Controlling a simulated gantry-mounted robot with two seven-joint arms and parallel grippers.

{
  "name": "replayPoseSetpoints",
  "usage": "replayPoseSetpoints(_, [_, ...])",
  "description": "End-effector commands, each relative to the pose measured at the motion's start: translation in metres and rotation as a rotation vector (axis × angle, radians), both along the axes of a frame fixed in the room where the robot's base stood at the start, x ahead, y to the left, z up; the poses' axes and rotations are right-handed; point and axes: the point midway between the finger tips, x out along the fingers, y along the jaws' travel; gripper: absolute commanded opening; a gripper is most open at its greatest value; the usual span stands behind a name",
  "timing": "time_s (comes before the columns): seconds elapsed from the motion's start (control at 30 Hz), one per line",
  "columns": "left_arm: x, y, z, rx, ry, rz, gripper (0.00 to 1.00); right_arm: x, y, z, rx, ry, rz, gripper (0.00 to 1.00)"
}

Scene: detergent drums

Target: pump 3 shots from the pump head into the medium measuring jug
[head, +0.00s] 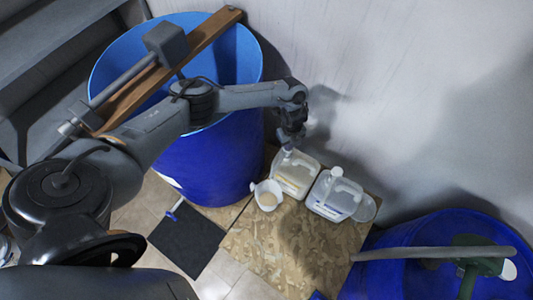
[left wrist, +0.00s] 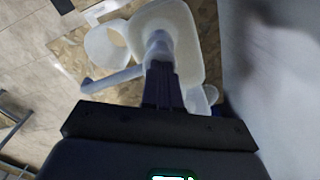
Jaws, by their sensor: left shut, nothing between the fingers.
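My left gripper (head: 289,143) points down, shut and empty, right over the pump head of the left white canister (head: 295,176). In the left wrist view its fingertips (left wrist: 158,70) are at the top of the white pump head (left wrist: 158,46); I cannot tell if they press on it. The pump's spout (left wrist: 112,80) reaches out to the left. A white jug (head: 267,195) stands beside the canister, and it also shows in the left wrist view (left wrist: 104,46). Its inside looks beige; I cannot tell its fill. My right gripper is out of view.
All stand on a chipboard platform (head: 285,255). A big blue drum (head: 208,165) with a plank across is behind left; another blue drum (head: 385,280) is at right.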

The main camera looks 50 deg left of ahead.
Motion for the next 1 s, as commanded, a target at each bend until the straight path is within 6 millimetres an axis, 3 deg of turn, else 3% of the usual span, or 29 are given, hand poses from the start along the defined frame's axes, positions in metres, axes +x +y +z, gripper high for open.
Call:
replayPoseSetpoints(0.6, [0.000, 0.001, 0.051, 0.001, 0.001, 0.000, 0.00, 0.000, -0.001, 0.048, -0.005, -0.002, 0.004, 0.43])
replayPoseSetpoints(1.0, [0.000, 0.000, 0.054, 0.001, 0.001, 0.000, 0.00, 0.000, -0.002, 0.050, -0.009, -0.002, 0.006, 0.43])
